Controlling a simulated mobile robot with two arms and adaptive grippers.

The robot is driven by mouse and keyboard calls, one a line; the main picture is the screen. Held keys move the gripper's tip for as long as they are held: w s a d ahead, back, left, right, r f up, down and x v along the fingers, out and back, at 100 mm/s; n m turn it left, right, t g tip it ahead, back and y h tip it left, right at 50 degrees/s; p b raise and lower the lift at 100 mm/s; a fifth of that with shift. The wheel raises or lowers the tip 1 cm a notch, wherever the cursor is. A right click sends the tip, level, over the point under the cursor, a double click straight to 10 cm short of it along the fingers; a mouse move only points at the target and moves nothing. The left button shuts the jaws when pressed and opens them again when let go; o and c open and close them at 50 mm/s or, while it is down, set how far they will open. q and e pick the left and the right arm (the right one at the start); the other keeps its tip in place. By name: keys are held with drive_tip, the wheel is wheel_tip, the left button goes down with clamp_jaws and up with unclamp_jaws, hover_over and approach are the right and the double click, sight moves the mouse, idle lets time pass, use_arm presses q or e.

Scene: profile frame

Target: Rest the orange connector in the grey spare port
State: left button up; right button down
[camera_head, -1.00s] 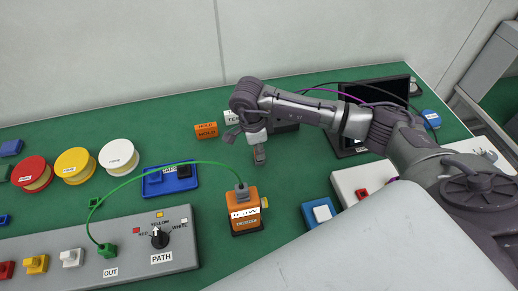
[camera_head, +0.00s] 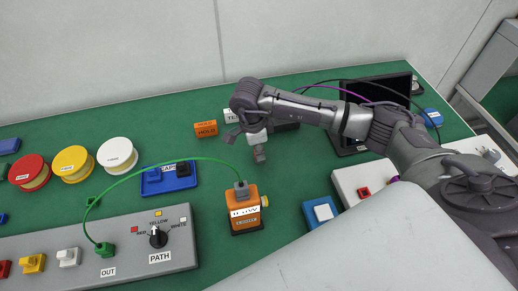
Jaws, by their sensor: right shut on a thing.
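My right gripper (camera_head: 250,136) is over the back middle of the green table. It is shut on a small white and grey piece (camera_head: 260,154) that hangs below it; the fingers hide part of this piece. I cannot tell whether the piece touches the table. I cannot make out an orange connector with certainty. An orange box (camera_head: 247,223) with a grey top fitting stands in front of the gripper, and a green cable (camera_head: 150,170) runs from it to the OUT port of the grey panel (camera_head: 185,256). No grey spare port is clearly identifiable. My left gripper is not in view.
Red, yellow and white round reels (camera_head: 117,153) and a blue tray (camera_head: 183,183) are at the left. A white panel (camera_head: 350,183), a blue block (camera_head: 320,213) and a dark screen (camera_head: 392,88) are at the right. Bare table lies around the orange box.

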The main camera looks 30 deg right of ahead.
drive_tip(key=shift+f, duration=0.25)
drive_tip(key=c, duration=1)
unclamp_jaws()
drive_tip(key=r, duration=0.4)
drive_tip(key=a+r, duration=0.1)
drive_tip(key=r, duration=0.7)
drive_tip(key=shift+w+a, duration=0.2)
